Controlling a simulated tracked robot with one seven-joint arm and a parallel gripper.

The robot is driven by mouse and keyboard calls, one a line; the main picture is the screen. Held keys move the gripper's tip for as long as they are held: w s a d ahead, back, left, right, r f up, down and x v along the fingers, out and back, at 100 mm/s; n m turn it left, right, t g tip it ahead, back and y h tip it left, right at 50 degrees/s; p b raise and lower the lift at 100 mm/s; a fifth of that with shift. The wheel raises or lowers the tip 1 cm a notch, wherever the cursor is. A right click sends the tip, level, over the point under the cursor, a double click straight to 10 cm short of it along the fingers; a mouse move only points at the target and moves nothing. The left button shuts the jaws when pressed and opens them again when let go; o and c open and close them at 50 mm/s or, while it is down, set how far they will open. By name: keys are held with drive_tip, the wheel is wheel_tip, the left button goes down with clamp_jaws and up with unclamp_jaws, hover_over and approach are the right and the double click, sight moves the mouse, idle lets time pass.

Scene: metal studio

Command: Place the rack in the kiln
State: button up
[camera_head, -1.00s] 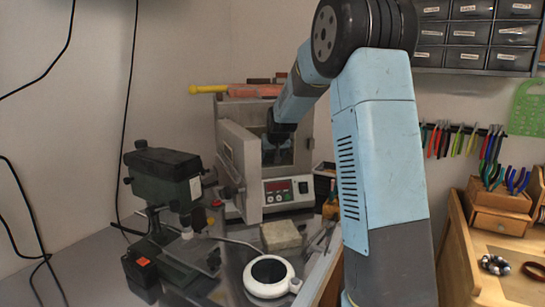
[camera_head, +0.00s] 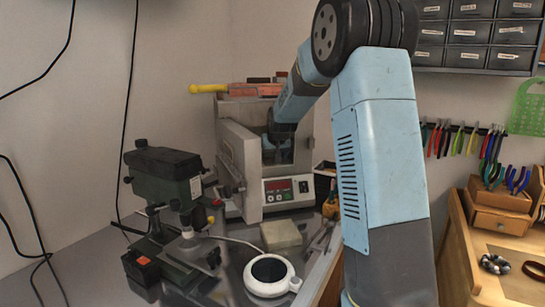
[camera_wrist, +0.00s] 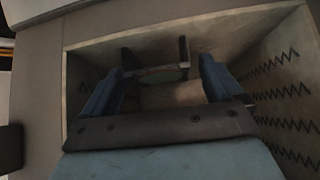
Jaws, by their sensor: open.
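The kiln (camera_head: 231,112) is a grey box with its front door (camera_head: 238,160) swung open to the left. My gripper (camera_wrist: 160,64) is inside the kiln chamber, its two blue fingers spread apart. In the wrist view a dark frame with two uprights and a crossbar, which looks like the rack (camera_wrist: 155,73), is inside the chamber between and beyond the fingers. The fingers appear apart from it. Its lower part and contact with the floor are unclear. In the head view my wrist hides the chamber's inside.
The chamber walls with zigzag heating wires (camera_wrist: 285,92) are close around my gripper. A green drill press (camera_head: 163,178), a white round dish (camera_head: 290,284) and a pale block (camera_head: 281,235) stand in front of the kiln. A yellow-handled tool (camera_head: 207,88) lies on top.

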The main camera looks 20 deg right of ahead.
drive_tip(key=v, duration=1)
drive_tip(key=s+a+r+g, duration=0.1)
drive_tip(key=s+a+r, duration=0.1)
drive_tip(key=s, duration=0.9)
drive_tip(key=s+a+r, duration=0.2)
drive_tip(key=s, duration=0.9)
drive_tip(key=s+f, duration=0.3)
drive_tip(key=s, duration=0.7)
drive_tip(key=s+a+f+g, duration=0.1)
drive_tip(key=s+f, duration=0.2)
drive_tip(key=s, duration=0.7)
drive_tip(key=shift+n+g, duration=0.3)
drive_tip(key=shift+a, duration=0.15)
